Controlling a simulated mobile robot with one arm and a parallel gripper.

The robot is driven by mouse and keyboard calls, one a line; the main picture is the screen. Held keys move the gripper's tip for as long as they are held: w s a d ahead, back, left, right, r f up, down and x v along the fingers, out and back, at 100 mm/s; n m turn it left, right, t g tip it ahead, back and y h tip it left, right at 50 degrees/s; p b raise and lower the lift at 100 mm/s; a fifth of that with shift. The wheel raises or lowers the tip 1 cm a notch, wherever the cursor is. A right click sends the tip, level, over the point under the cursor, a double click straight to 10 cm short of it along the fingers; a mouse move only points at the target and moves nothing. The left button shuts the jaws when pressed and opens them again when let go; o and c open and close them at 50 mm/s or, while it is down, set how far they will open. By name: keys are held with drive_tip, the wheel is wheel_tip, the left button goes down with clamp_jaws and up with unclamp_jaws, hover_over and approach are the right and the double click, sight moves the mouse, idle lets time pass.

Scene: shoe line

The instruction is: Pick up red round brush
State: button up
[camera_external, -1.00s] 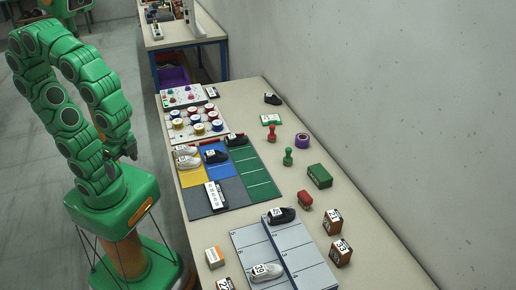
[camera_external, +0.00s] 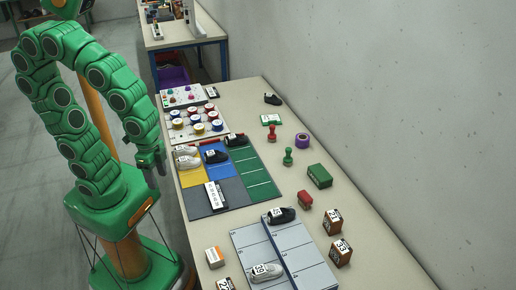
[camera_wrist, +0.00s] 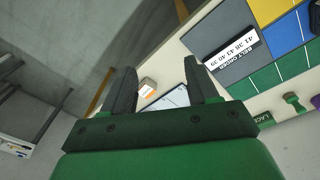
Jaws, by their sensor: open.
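The red round brush (camera_external: 272,133), which has a knob handle on a round base, stands upright on the table's right half in the external view. It stands just behind a similar green round brush (camera_external: 288,157). My gripper (camera_external: 157,172) is off the table's left edge, well apart from the red brush, with the coloured mat between them. In the wrist view my gripper (camera_wrist: 161,70) has its two dark fingers spread with nothing between them. The green brush (camera_wrist: 293,101) shows there at the right; I cannot see the red one.
Shoes rest on the coloured mat (camera_external: 262,190) and grey numbered board (camera_external: 312,272). A wall runs along the table's right side.

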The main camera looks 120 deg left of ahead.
drive_tip(key=w+a+f+n+t+y, duration=0.2)
drive_tip(key=w+a+f+n+t, duration=0.15)
drive_tip(key=w+a, duration=0.75)
drive_tip(key=w+a+f+n+t+y, duration=0.2)
drive_tip(key=w+a+f+n, duration=0.15)
drive_tip(key=w+a, duration=0.75)
drive_tip(key=n+g+y, duration=0.2)
drive_tip(key=n+y, duration=0.3)
drive_tip(key=y, duration=0.4)
approach(271, 127)
drive_tip(key=x, duration=0.4)
drive_tip(key=shift+x, duration=3.7)
drive_tip(key=shift+s+f, duration=0.1)
drive_tip(key=shift+c, duration=0.4)
drive_tip(key=c, duration=1)
